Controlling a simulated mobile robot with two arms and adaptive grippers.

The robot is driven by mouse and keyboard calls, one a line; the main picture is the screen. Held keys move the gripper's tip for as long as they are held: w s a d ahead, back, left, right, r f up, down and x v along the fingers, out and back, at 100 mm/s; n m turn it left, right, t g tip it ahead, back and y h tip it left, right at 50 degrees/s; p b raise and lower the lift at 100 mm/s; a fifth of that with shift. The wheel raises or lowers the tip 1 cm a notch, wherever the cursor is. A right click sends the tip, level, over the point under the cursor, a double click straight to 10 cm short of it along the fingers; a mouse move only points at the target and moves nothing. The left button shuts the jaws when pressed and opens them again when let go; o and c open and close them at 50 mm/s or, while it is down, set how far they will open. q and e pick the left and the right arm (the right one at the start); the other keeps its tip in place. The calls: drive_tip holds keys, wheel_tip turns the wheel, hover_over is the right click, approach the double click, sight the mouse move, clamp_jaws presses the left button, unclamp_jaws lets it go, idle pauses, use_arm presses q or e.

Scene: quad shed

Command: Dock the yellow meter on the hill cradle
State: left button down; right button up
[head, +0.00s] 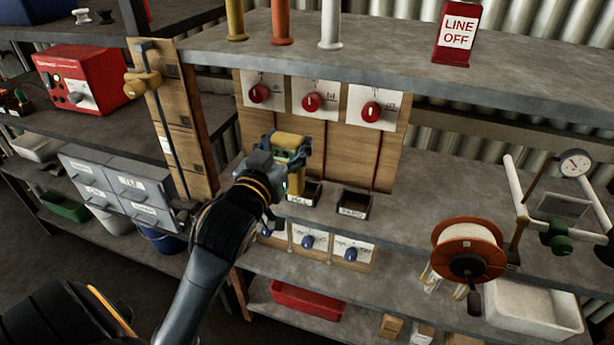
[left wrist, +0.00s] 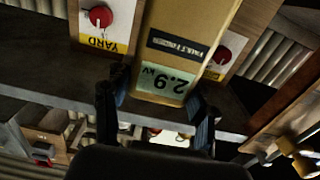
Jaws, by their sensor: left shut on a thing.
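The yellow meter (head: 291,141) is upright in my left gripper (head: 285,153), in front of the wooden switch board. The gripper is shut on it. In the left wrist view the meter (left wrist: 177,50) shows upside down between the fingers (left wrist: 155,118), its display reading 2.9 kV. A black cradle (head: 311,194) lies on the shelf right below and behind the meter, its label seeming to read HILL. The meter's lower end overlaps it in the head view; I cannot tell whether they touch. A second black cradle (head: 353,203), seemingly labelled YARD, sits empty to the right. My right gripper is not seen.
Red knobs (head: 312,102) line the board above, with red cords hanging down. An upper shelf (head: 370,60) overhangs it. A wooden post (head: 178,130) stands left. A cable reel (head: 467,248) and a gauge stand (head: 560,190) stand right; shelf between is clear.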

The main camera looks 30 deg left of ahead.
use_arm(q)
drive_tip(key=w+f+b, duration=0.1)
drive_tip(key=b, duration=0.2)
drive_tip(key=shift+a+f, duration=0.15)
drive_tip(key=w+a+f, duration=0.4)
drive_tip(key=w+f, duration=0.6)
drive_tip(key=f, duration=0.1)
drive_tip(key=shift+w, duration=0.4)
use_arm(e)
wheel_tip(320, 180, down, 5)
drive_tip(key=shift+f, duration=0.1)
use_arm(q)
drive_tip(key=shift+f+b, duration=0.15)
drive_tip(key=shift+b, duration=0.15)
drive_tip(key=c, duration=0.8)
unclamp_jaws()
drive_tip(key=shift+f, duration=0.1)
drive_tip(key=o, duration=0.3)
drive_tip(key=shift+o, duration=0.4)
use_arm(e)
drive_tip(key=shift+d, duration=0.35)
